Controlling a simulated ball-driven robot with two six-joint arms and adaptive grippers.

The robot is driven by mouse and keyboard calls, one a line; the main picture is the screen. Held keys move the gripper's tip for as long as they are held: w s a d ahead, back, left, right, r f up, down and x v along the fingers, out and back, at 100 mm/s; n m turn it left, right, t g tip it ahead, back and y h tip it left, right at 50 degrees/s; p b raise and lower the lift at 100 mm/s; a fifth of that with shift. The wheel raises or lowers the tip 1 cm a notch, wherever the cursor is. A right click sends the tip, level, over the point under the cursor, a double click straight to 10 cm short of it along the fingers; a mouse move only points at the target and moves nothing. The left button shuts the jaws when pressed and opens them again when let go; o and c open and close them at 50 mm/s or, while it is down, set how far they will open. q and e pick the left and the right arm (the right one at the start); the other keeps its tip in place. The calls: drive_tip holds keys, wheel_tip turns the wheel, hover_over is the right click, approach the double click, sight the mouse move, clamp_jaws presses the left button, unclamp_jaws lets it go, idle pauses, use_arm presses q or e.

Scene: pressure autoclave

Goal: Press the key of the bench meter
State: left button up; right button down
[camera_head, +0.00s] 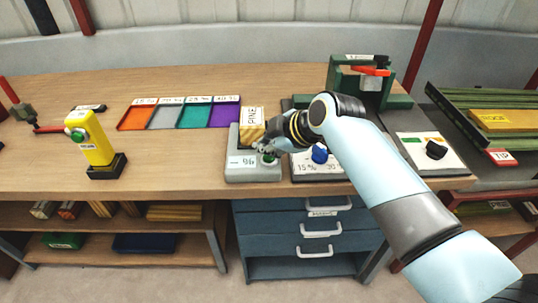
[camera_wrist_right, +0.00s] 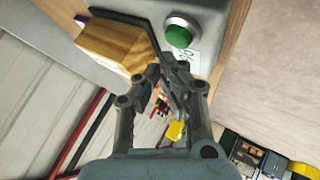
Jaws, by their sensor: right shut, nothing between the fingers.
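The bench meter (camera_head: 238,172) is a pale grey box at the front edge of the bench. Its round green key (camera_head: 270,158) sits at its front right, beside a small label with a number. In the right wrist view the green key (camera_wrist_right: 178,37) has a metal ring around it. A wooden block marked PINE (camera_head: 252,122) rests at the back of the meter; it also shows in the right wrist view (camera_wrist_right: 115,47). My right gripper (camera_head: 264,148) is shut and empty, its tips very close to the key. Contact cannot be told. My left gripper is out of view.
A panel with a blue knob (camera_head: 320,155) stands just right of the meter, partly behind my right arm. Coloured trays (camera_head: 180,113) lie behind left. A yellow post with a green button (camera_head: 92,140) stands further left. The bench between is clear.

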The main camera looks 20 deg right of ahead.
sight(267, 157)
drive_tip(key=shift+f, duration=0.15)
drive_tip(key=shift+f, duration=0.25)
drive_tip(key=shift+f+b, duration=0.45)
drive_tip(key=shift+f, duration=0.05)
idle(0.8)
drive_tip(key=shift+r, duration=0.1)
drive_tip(key=shift+r+p, duration=0.8)
drive_tip(key=shift+p, duration=0.1)
wheel_tip(267, 157, up, 5)
drive_tip(key=p, duration=0.5)
drive_tip(key=shift+r, duration=0.1)
idle(0.4)
